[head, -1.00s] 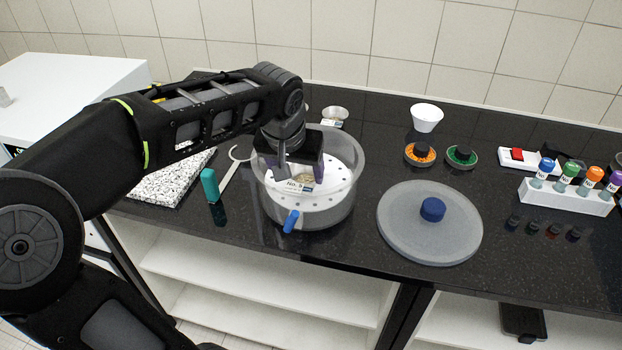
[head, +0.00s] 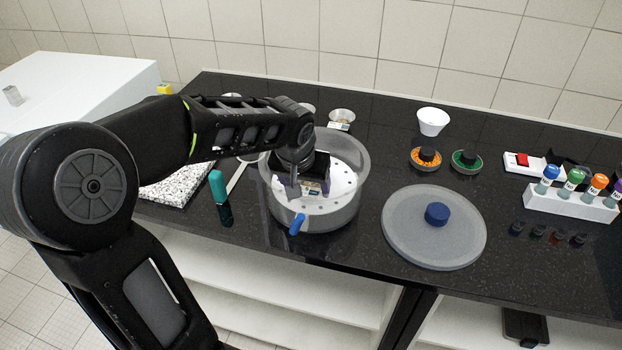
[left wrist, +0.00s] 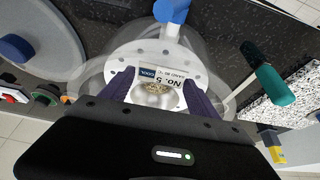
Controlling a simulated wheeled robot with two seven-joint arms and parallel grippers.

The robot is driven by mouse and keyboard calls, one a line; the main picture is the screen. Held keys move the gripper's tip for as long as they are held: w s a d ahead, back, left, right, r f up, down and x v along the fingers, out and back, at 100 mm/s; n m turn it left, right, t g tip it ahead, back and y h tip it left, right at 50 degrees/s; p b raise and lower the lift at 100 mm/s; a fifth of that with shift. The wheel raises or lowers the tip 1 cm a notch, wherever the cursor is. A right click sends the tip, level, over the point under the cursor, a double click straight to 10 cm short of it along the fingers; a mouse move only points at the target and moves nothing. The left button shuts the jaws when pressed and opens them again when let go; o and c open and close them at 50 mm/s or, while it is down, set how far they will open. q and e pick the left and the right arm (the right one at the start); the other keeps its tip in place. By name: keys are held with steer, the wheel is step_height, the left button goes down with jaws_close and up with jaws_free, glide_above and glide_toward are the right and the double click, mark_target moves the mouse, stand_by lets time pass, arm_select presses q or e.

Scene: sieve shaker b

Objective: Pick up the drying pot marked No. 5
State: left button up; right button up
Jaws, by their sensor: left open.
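The drying pot marked No. 5 (left wrist: 155,94) is a small metal dish with grainy contents and a white label reading "No. 5", "SAND 80 °C" and "COOL". It sits inside a clear round desiccator (head: 345,215) on a white perforated plate (head: 345,177). In the head view its label (head: 311,188) shows just below my gripper. My left gripper (left wrist: 160,90) is open, with its purple fingers down inside the desiccator, one on each side of the pot. I cannot tell whether the fingers touch it. My right gripper is not in view.
The desiccator's lid (head: 433,240) with a blue knob lies to the right. A teal-handled tool (head: 218,188) and a speckled slab (head: 175,185) are at the left. Behind are another metal pot (head: 342,116) and a white bowl (head: 433,121). A bottle rack (head: 570,203) stands at the right.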

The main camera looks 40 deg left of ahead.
arm_select(q)
steer(key=shift+w+f, duration=0.25)
steer(key=shift+f, duration=0.35)
steer(key=shift+c, duration=0.3)
steer(key=c, duration=1.1)
steer(key=shift+r, duration=0.15)
step_height(320, 180, up, 10)
steer(key=shift+f+b, duration=0.1)
steer(key=shift+b, duration=0.45)
